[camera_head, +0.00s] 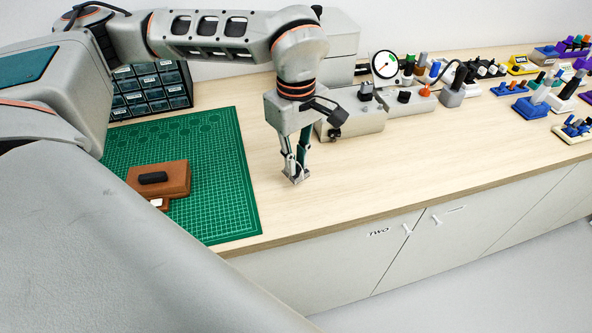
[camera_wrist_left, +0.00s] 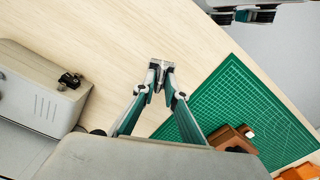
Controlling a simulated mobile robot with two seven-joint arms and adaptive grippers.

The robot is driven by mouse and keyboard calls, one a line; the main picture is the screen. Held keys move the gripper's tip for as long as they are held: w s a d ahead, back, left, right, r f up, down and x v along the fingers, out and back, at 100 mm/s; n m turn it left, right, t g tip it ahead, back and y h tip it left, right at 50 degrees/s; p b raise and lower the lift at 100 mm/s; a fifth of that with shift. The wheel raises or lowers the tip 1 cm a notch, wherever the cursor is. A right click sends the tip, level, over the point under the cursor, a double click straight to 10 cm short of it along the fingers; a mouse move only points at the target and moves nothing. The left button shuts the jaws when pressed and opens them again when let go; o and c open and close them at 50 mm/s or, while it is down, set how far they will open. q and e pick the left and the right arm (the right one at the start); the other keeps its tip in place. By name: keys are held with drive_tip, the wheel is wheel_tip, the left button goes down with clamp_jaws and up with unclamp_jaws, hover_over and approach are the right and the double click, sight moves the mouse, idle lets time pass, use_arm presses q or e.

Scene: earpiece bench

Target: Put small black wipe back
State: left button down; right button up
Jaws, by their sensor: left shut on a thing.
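My left gripper (camera_head: 296,177) points down over the bare bench between the green mat and the grey instruments. Its fingers are nearly together, shut on a small dark thing, which I take to be the small black wipe (camera_wrist_left: 157,86). The fingertips hide most of it, so its shape is hard to tell. The fingertips also show in the left wrist view (camera_wrist_left: 161,76), over pale wood.
A green cutting mat (camera_head: 225,150) bears a brown block (camera_head: 178,172) with a black pad (camera_head: 153,178) on top. A drawer cabinet (camera_head: 150,92) stands behind. Grey instruments (camera_head: 352,118) and several coloured stands line the back right. The front right bench is clear.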

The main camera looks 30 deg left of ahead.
use_arm(q)
drive_tip(key=shift+f, duration=1.9)
drive_tip(key=shift+f, duration=0.2)
drive_tip(key=c, duration=2)
unclamp_jaws()
drive_tip(key=shift+c, duration=0.2)
drive_tip(key=shift+r, duration=0.1)
wheel_tip(320, 180, up, 12)
drive_tip(key=shift+r, duration=0.15)
